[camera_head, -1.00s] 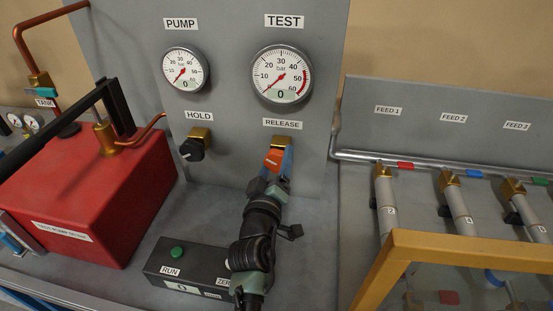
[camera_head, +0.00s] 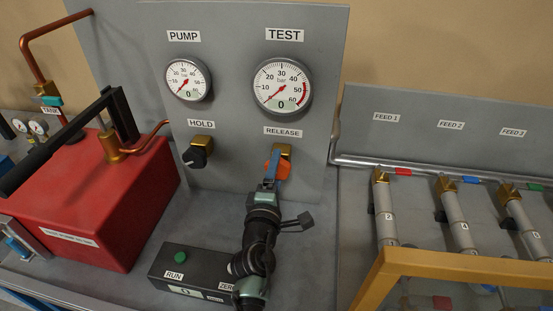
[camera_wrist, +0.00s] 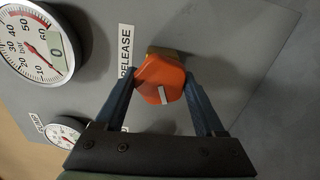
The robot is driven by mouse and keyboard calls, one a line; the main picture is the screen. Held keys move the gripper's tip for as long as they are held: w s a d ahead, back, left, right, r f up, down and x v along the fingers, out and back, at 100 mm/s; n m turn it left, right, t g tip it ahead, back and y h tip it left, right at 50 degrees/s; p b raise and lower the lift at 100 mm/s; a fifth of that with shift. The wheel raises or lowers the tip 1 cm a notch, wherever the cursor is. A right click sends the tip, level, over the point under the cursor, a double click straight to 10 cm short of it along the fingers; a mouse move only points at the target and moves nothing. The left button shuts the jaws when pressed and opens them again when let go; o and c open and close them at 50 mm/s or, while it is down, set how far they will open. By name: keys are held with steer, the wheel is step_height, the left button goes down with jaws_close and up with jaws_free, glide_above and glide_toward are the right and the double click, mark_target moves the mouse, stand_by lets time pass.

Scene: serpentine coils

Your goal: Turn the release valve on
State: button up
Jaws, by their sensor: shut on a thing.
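The release valve has an orange knob (camera_head: 283,166) on a brass body (camera_head: 284,149), under the RELEASE label (camera_head: 283,132) on the grey panel. In the wrist view the orange knob (camera_wrist: 160,78) sits between the two blue fingers of my gripper (camera_wrist: 160,85), with a white mark on its face. My gripper (camera_head: 273,168) is shut on the knob. The TEST gauge (camera_head: 282,87) above it reads 0. In the head view the fingers hide part of the knob.
The black HOLD knob (camera_head: 197,155) and the PUMP gauge (camera_head: 188,80), reading 0, are to the left. A red pump tank (camera_head: 95,190) stands further left. A RUN/ZERO box (camera_head: 185,272) lies beside my arm. A yellow frame (camera_head: 450,262) stands at the right.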

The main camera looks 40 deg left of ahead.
steer(key=shift+n, duration=0.6)
steer(key=shift+f+n, duration=0.1)
steer(key=shift+n, duration=0.2)
steer(key=o, duration=1.3)
steer(key=shift+o, duration=0.2)
steer(key=shift+s, duration=0.1)
steer(key=p+v, duration=0.3)
steer(key=v, duration=0.9)
steer(key=shift+s+d+p, duration=0.3)
steer(key=shift+p, duration=0.05)
